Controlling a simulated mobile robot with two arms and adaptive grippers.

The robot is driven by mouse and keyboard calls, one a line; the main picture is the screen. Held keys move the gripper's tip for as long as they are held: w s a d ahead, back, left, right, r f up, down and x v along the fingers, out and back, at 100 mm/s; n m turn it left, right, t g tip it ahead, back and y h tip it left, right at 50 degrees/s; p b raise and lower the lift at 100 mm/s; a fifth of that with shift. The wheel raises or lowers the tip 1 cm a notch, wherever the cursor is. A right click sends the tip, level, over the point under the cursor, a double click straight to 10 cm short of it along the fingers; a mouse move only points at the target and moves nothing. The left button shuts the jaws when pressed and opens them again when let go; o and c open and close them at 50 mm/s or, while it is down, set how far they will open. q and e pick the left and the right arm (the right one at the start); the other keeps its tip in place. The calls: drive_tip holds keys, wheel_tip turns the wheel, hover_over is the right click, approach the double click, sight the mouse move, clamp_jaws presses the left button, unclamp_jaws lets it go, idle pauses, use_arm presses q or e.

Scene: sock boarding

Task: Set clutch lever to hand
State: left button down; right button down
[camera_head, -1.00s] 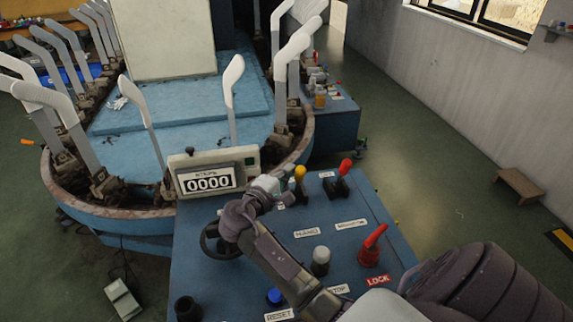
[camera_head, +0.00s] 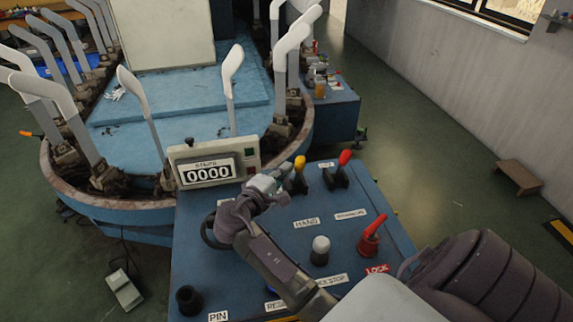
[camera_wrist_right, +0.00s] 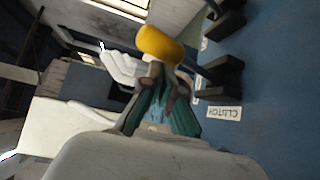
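The clutch lever has a yellow knob (camera_head: 300,162) and a dark base on the blue console (camera_head: 350,285). It leans slightly toward the far side. A HAND label (camera_head: 306,222) lies on the near side of it. My right gripper (camera_head: 280,177) is just left of the knob. In the right wrist view the yellow knob (camera_wrist_right: 160,44) is just past the teal fingertips, with a gap between the fingers. I cannot tell whether they touch the knob. The CLUTCH label (camera_wrist_right: 224,112) shows to the right. My left gripper is in neither view.
A red-knobbed lever (camera_head: 345,157) stands right of the clutch lever. A grey knob (camera_head: 320,249) and a red LOCK lever (camera_head: 372,229) are nearer. A handwheel (camera_head: 212,232) is partly behind my gripper. A counter reading 0000 (camera_head: 210,174) stands at the console's far left.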

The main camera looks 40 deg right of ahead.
drive_tip(key=v, duration=1)
drive_tip(key=shift+w+r, duration=0.15)
drive_tip(key=shift+r, duration=0.1)
